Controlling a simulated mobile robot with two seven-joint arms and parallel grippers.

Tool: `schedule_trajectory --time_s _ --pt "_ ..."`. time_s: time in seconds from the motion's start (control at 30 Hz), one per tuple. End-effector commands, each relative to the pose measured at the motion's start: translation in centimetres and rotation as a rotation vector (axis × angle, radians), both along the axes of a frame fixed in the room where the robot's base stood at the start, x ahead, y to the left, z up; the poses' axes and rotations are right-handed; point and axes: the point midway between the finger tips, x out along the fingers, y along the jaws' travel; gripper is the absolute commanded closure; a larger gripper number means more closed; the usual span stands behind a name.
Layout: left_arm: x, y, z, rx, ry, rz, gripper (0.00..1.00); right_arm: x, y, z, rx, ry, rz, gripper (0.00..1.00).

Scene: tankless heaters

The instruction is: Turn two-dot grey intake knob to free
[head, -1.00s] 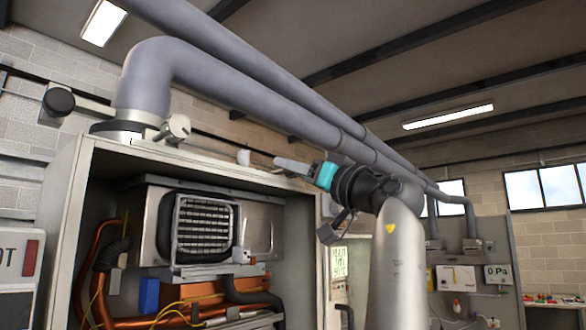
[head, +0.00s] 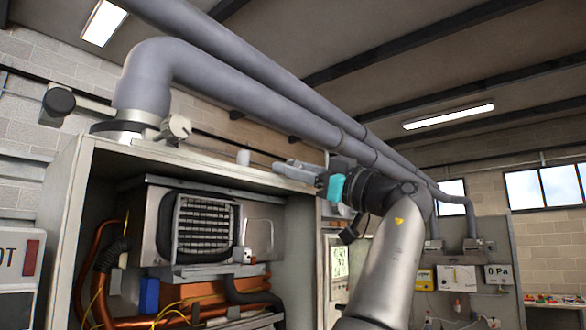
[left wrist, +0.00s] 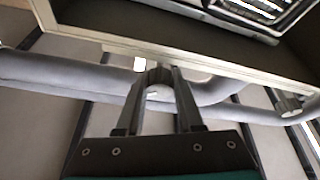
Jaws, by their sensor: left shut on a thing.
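My left gripper (head: 286,165) reaches in from the right over the top front edge of the heater cabinet, its grey fingers pointing left. In the left wrist view the fingers (left wrist: 157,82) close around a rounded grey knob (left wrist: 158,74). The head view does not show this knob clearly behind the fingers, and I cannot make out its dots. Another light grey knob (head: 176,128) sits at the foot of the grey pipe elbow, left of the gripper and apart from it. My right gripper is not in view.
The open cabinet (head: 62,215) stands below, with copper pipes inside. Large grey pipes (head: 255,95) run just above and behind the gripper. A short white stub (head: 243,157) stands on the cabinet top, left of the fingertips. A black round end (head: 58,102) is at far left.

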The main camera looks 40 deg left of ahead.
Motion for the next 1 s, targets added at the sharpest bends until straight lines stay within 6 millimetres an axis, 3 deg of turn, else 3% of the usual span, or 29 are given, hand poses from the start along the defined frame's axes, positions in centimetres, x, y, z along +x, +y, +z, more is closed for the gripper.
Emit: schedule_trajectory --time_s 0.33,0.37,0.6,1.0 --pt "0.02 -0.03 0.05 0.000 -0.004 -0.003 1.00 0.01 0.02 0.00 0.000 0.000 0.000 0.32" --pt "0.02 -0.03 0.05 0.000 -0.004 -0.003 0.63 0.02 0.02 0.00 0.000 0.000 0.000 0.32" --pt "0.00 -0.03 0.04 0.000 -0.003 -0.003 0.36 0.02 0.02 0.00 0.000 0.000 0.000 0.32" --pt "0.07 -0.96 -0.41 0.000 -0.002 -0.003 0.34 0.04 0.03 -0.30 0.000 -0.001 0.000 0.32"
